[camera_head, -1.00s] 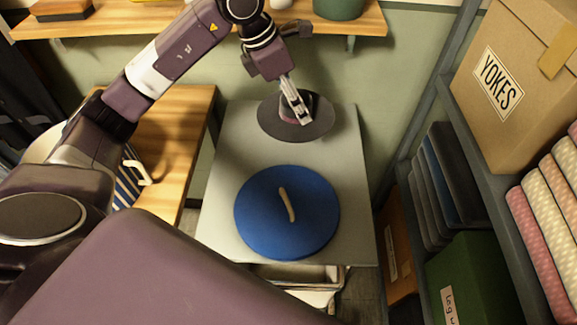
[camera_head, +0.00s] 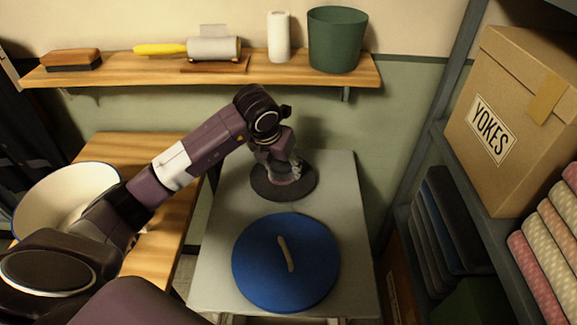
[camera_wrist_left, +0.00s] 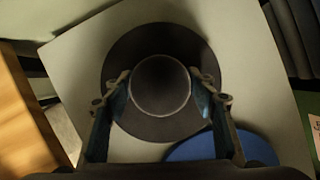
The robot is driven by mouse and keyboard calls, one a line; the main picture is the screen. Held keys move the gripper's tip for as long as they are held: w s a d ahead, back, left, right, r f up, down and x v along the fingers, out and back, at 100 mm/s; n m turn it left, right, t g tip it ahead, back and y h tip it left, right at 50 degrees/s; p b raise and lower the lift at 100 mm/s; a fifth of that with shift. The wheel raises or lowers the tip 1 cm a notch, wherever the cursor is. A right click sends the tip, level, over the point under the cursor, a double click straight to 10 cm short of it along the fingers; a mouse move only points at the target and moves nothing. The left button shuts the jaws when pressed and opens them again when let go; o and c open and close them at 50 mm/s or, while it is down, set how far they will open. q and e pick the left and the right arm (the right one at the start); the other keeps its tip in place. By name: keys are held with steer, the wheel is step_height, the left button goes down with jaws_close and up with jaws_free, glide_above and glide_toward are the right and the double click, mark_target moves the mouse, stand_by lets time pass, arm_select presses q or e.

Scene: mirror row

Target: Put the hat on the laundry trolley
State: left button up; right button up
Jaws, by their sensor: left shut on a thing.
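A dark grey hat with a round crown and wide flat brim (camera_head: 268,190) is at the far end of a grey tabletop (camera_head: 215,250). My left gripper (camera_head: 285,172) reaches down over it and is shut on its crown. In the left wrist view the two fingers (camera_wrist_left: 163,90) press on opposite sides of the crown, with the brim (camera_wrist_left: 165,38) spread around. I cannot tell whether the brim is resting on the top or just above it. Nothing in view is clearly marked as the laundry trolley. My right gripper is not in view.
A blue disc with a beige strip (camera_head: 310,262) lies nearer on the grey top. A white basin (camera_head: 65,200) stands on a wooden table at left. A wall shelf (camera_head: 200,70) runs behind; a rack with a YOKES box (camera_head: 515,110) and fabric rolls stands right.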

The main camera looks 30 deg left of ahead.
mark_target(289, 166)
arm_select(q)
steer(key=shift+f, duration=0.85)
steer(key=shift+w+f, duration=0.15)
steer(key=w+p, duration=0.1)
steer(key=w, duration=0.2)
steer(key=shift+w, duration=0.3)
steer(key=shift+w+a+f+p, duration=0.1)
steer(key=shift+f+p, duration=0.45)
steer(key=o, duration=1.3)
steer(key=shift+f, duration=0.15)
steer(key=shift+c, duration=0.2)
